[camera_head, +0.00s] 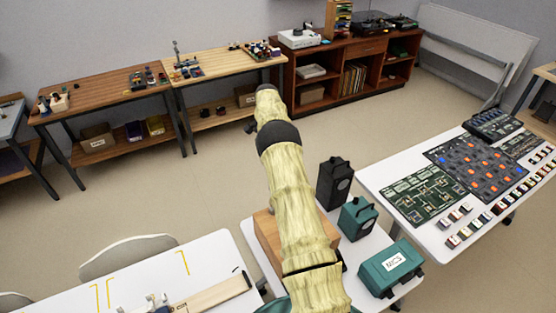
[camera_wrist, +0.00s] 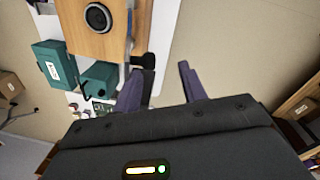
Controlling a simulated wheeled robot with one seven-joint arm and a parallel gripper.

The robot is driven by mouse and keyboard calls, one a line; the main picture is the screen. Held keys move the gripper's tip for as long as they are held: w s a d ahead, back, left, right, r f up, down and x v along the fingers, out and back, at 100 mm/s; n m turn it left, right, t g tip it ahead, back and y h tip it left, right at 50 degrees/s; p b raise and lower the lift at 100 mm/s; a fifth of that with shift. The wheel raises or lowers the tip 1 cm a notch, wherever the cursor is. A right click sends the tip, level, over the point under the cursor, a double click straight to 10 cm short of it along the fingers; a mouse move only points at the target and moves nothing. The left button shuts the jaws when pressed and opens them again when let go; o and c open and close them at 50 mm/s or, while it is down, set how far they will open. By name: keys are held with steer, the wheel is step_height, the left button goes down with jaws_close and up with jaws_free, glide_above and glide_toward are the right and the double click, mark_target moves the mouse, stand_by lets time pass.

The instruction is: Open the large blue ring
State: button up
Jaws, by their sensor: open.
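I cannot make out a large blue ring in either view. My gripper (camera_wrist: 160,70) shows in the wrist view with its two purple fingers spread apart and nothing between them. Beyond the left finger is a wooden box (camera_wrist: 73,20) with a dark round speaker-like disc (camera_wrist: 97,17) on it. In the head view, my pale arm crosses the middle and covers much of this wooden box (camera_head: 266,236). The fingers cannot be made out in the head view.
A teal case marked MICS (camera_head: 380,278), a smaller teal box (camera_head: 355,219) and a black box (camera_head: 333,185) stand beside the wooden box. A white table with circuit boards (camera_head: 375,178) is at right. Benches (camera_head: 100,92) and a brown cabinet (camera_head: 345,50) line the back wall. Open floor lies between.

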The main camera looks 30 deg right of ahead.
steer(key=shift+a, duration=0.1)
stand_by(0.4)
step_height(320, 180, up, 10)
steer(key=p, duration=1)
steer(key=shift+a, duration=0.35)
steer(key=shift+w, duration=0.15)
